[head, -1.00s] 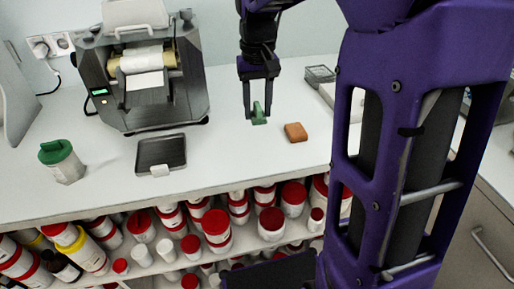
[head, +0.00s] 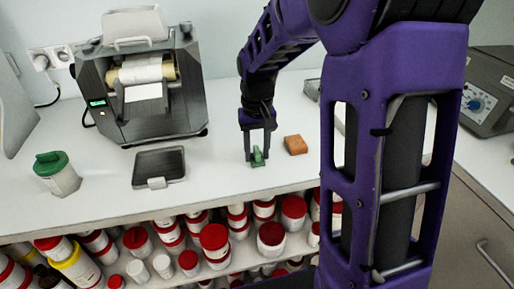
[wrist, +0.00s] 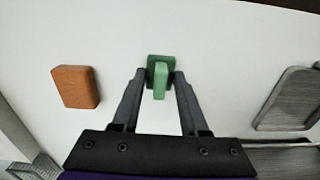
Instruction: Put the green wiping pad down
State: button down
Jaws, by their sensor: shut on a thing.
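The green wiping pad (head: 257,158) is small, with an upright grip on a flat base. It is at the white counter near its front edge, left of my arm's column. My gripper (head: 257,154) points down with its fingers on either side of the pad. In the wrist view, the fingertips of my gripper (wrist: 160,80) close on the grip of the green pad (wrist: 159,64), whose base shows beyond them. Whether the base touches the counter or hangs just above it I cannot tell.
An orange-brown block (head: 295,145) lies right of the pad. A dark tray (head: 160,167) lies to the left, with a green-lidded container (head: 56,173) farther left. A label printer (head: 148,85) stands behind. Shelves below hold several red-lidded jars. The counter between tray and pad is clear.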

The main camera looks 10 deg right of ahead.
jog(key=shift+f, duration=0.15)
jog(key=shift+f, duration=0.1)
jog(key=shift+c, duration=2.1)
grip_release()
jog(key=shift+b, duration=0.4)
notch_tip(320, 180, up, 18)
jog(key=p, duration=0.4)
jog(key=shift+d+f, duration=0.25)
jog(key=shift+d, duration=0.1)
